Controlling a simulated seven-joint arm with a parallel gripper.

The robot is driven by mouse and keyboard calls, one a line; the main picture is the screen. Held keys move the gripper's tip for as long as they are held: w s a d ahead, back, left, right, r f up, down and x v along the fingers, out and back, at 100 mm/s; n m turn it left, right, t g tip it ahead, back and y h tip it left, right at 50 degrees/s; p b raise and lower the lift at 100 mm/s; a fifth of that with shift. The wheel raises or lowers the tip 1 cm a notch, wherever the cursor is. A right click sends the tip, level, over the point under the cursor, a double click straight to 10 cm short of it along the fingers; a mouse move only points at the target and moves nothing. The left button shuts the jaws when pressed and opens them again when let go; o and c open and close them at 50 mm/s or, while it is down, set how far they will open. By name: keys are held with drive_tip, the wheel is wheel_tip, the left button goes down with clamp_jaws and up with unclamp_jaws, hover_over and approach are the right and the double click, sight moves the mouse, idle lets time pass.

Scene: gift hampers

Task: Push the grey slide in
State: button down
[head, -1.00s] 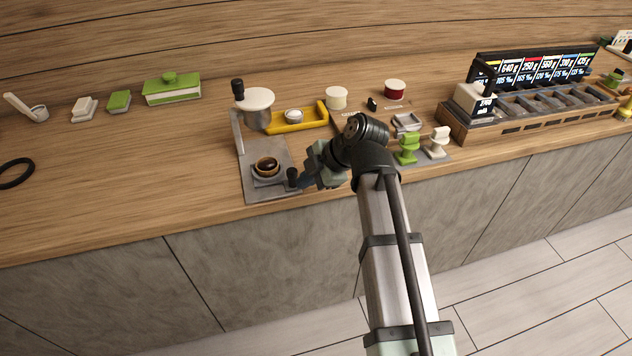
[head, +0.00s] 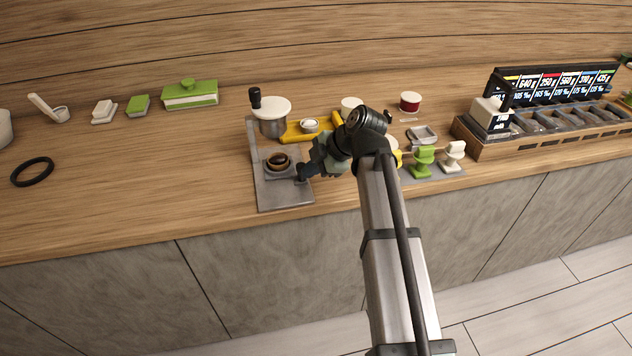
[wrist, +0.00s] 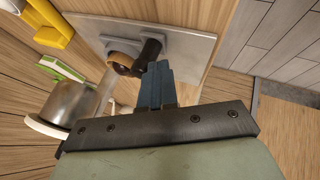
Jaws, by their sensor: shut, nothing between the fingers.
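The grey slide (head: 270,176) lies on the flat grey base plate (head: 285,197) of the press station and carries a round brown-and-dark piece (head: 278,160). A black knob (head: 302,176) stands at the slide's right front. The press (head: 272,119), with a white top and a black handle, stands at the plate's back. My gripper (head: 308,173) is shut and empty, its tips at the knob. In the wrist view, the blue-grey fingers (wrist: 158,72) are right against or very close to the black knob (wrist: 150,52); I cannot tell whether they touch.
A yellow tray (head: 295,133) with a small white-topped cup stands right of the press. Green and white stamp-like pieces (head: 424,160) stand to the right, beyond my arm. A black ring (head: 32,172) lies far left.

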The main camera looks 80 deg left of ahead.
drive_tip(key=a, duration=0.5)
drive_tip(key=shift+a, duration=0.2)
drive_tip(key=shift+d, duration=0.2)
